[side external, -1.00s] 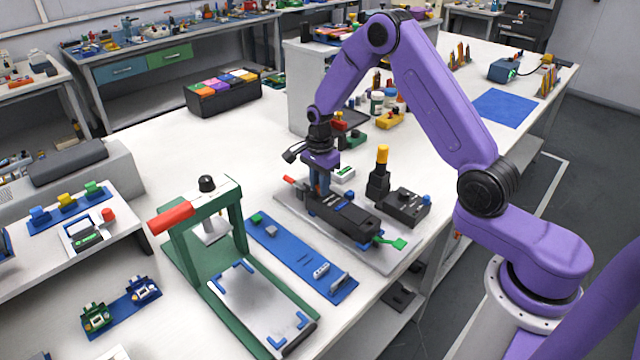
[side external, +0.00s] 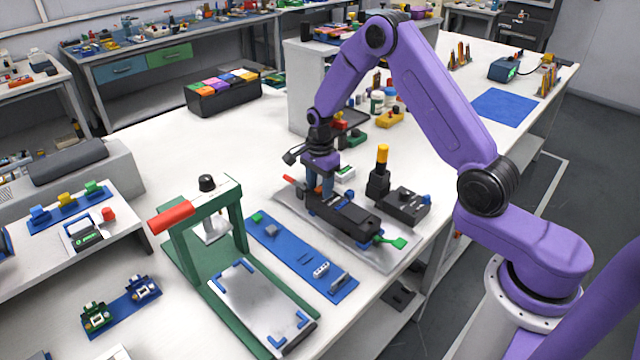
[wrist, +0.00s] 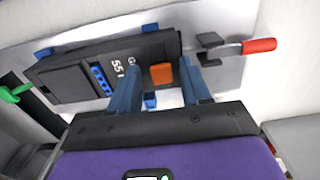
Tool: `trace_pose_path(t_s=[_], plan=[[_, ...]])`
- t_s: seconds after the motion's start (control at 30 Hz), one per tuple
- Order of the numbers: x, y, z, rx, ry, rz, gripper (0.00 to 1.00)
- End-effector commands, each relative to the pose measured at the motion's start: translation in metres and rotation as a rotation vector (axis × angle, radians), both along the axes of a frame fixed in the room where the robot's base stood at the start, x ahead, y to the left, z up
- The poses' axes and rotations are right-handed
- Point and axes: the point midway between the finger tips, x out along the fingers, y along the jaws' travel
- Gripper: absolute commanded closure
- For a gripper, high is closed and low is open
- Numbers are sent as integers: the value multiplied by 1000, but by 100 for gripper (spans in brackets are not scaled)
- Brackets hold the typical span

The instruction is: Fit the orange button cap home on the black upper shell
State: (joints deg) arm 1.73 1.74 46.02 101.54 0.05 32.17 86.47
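A red-handled clamp (wrist: 258,46) stands at the shell's right end, and a green-handled one (wrist: 14,94) at its left. A black box with a yellow-topped post (side external: 381,170) stands close by. A green press (side external: 190,240) and a blue strip (side external: 290,250) are nearby.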

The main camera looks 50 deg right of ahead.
Motion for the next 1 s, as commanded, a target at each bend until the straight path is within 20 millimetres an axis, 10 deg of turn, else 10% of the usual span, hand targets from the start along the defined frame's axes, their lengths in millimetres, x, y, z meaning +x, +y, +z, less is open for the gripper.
trace_pose_path(t_s=[0.47,1.0], plan=[[-1,0,13,0,2,0,47],[0,0,124,0,-3,0,47]])
